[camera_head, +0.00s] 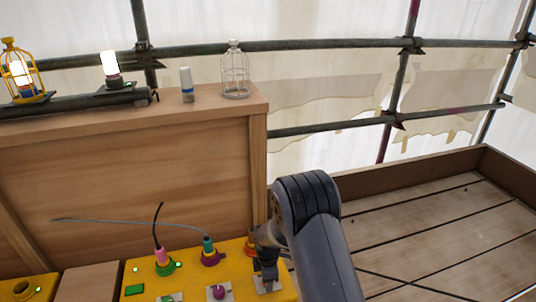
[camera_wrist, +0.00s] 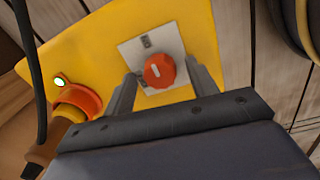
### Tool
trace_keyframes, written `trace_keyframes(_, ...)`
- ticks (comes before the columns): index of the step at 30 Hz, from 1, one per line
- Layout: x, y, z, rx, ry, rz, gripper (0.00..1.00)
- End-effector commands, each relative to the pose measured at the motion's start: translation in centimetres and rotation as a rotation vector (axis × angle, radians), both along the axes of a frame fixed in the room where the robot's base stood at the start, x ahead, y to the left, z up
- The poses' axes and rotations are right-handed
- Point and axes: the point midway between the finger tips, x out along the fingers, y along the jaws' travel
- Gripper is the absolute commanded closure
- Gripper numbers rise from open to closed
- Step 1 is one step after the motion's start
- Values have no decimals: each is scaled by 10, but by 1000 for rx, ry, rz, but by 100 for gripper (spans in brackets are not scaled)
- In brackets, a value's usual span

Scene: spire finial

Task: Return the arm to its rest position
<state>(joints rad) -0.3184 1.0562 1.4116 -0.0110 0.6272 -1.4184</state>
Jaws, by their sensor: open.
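My arm (camera_head: 318,235) reaches down in the head view to the right end of a yellow panel (camera_head: 190,270). My gripper (camera_head: 267,262) is at that end, partly hidden by the arm. In the wrist view my gripper (camera_wrist: 163,92) is open. A red-orange knob (camera_wrist: 158,71) on a pale square plate (camera_wrist: 137,48) shows between and just beyond its two fingers. I cannot tell whether the fingers touch the knob. Nothing is seen held.
An orange connector (camera_wrist: 79,102) with a cable is beside the gripper at left. Plugs with cables (camera_head: 164,257) stand on the panel. Plank decking (camera_head: 430,220) at right is clear.

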Motion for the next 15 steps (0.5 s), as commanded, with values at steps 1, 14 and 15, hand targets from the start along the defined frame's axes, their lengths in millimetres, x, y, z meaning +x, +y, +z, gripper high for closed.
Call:
trace_keyframes(1, 0, 0, -1, 0, 0, 34, 45)
trace_keyframes(14, 0, -1, -1, 0, 1, 355, 45)
trace_keyframes(15, 0, -1, -1, 0, 1, 386, 45)
